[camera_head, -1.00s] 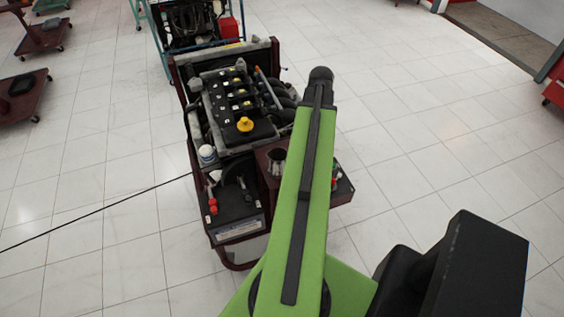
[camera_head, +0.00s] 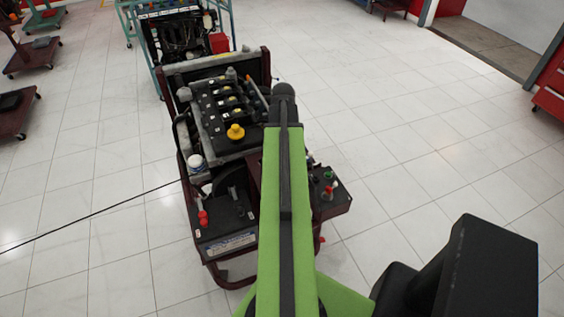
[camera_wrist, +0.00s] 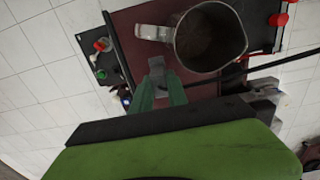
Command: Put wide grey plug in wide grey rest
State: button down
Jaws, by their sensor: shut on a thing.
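In the wrist view my gripper (camera_wrist: 159,90) shows two green fingers, shut on a small grey piece (camera_wrist: 157,67). This piece appears to be the wide grey plug, though the fingers partly hide it. It is over the maroon surface of the engine stand, just below the handle of a metal jug in the picture. In the head view my green arm hides the gripper and the piece. I cannot make out the wide grey rest in either view.
The metal jug (camera_wrist: 243,38) stands close to the gripper. The engine (camera_head: 215,105), a battery (camera_head: 228,222) and a dark panel with red and green knobs (camera_head: 335,200) crowd the stand. A black cable (camera_head: 95,213) runs left.

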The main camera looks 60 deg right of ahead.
notch_tip(320, 180, down, 4)
jog(key=b, duration=0.4)
jog(key=shift+f, duration=0.15)
jog(key=shift+r, duration=0.2)
jog(key=shift+f, duration=0.15)
jog(key=c, duration=1.3)
grip_release()
notch_tip(320, 180, up, 12)
jog(key=p, duration=1.2)
jog(key=shift+r+p, duration=0.25)
jog(key=shift+p, duration=0.05)
jog(key=shift+f, duration=0.1)
